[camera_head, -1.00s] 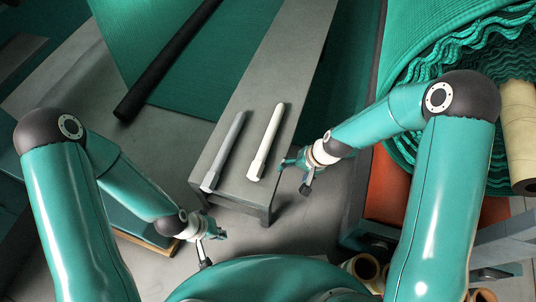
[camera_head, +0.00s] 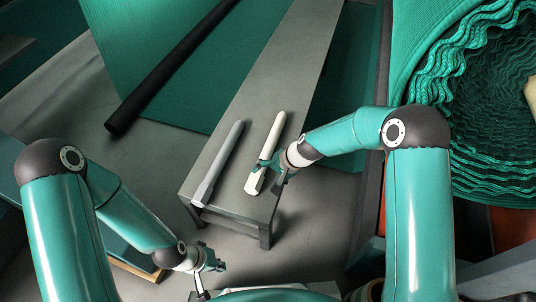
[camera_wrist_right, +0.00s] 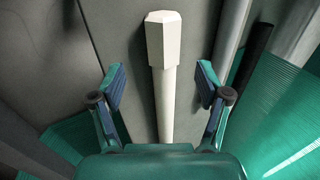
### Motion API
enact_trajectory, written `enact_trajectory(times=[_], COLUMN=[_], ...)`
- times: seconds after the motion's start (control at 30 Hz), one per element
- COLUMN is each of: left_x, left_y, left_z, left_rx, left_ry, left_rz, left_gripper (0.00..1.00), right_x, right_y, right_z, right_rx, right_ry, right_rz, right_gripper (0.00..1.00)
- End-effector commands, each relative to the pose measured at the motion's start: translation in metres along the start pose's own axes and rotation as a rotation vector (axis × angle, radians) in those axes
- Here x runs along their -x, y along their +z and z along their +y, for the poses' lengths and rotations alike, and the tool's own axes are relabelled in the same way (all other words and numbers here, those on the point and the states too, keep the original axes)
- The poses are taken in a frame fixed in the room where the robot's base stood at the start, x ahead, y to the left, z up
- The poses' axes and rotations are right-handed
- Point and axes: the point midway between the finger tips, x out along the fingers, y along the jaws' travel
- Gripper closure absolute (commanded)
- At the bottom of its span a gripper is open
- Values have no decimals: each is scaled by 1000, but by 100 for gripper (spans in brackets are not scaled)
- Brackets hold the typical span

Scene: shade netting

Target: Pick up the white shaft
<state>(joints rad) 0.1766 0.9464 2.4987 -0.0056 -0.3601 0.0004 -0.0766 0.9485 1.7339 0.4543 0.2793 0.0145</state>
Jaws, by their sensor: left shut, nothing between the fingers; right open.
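The white shaft (camera_head: 274,138) lies lengthwise on the grey bench (camera_head: 262,62), near its front end. My right gripper (camera_head: 269,172) is over the shaft's near part and hides some of it in the head view. In the right wrist view the white shaft (camera_wrist_right: 163,60) runs between the two open fingers of my right gripper (camera_wrist_right: 161,88), with its thicker block end pointing up the picture. The fingers stand apart from it on both sides. My left gripper (camera_head: 212,262) is shut and empty, low to the left of the bench.
A grey shaft (camera_head: 218,165) lies on the bench just left of the white one. A black roll (camera_head: 165,75) lies on green netting left of the bench. A large green netting roll (camera_head: 440,90) stands at the right.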

Motion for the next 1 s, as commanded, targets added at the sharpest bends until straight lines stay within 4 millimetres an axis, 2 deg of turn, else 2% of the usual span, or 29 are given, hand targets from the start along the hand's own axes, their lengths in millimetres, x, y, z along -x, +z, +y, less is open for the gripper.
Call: enact_trajectory(times=[0.1, 0.27, 0.6, 0.9, 1.0], left_x=[-5, -7, -23, -23, -23], left_y=[0, 0, 0, 0, 0], left_z=[-2, -2, -8, -8, -8], left_rx=[0, 0, 0, 0, 0], left_ry=[0, 0, 0, 0, 0], left_rz=[0, 0, 0, 0, 0], left_gripper=[100, 100, 100, 100, 100], right_x=[-14, -21, -65, -69, -69], right_y=[0, 0, 0, -1, -1], right_z=[1, 0, -3, -5, -5], right_rx=[0, 1, 1, 1, 1], right_ry=[0, 0, 1, 0, 0], right_rz=[0, 1, -1, 0, 0], right_gripper=[24, 24, 24, 24, 39])
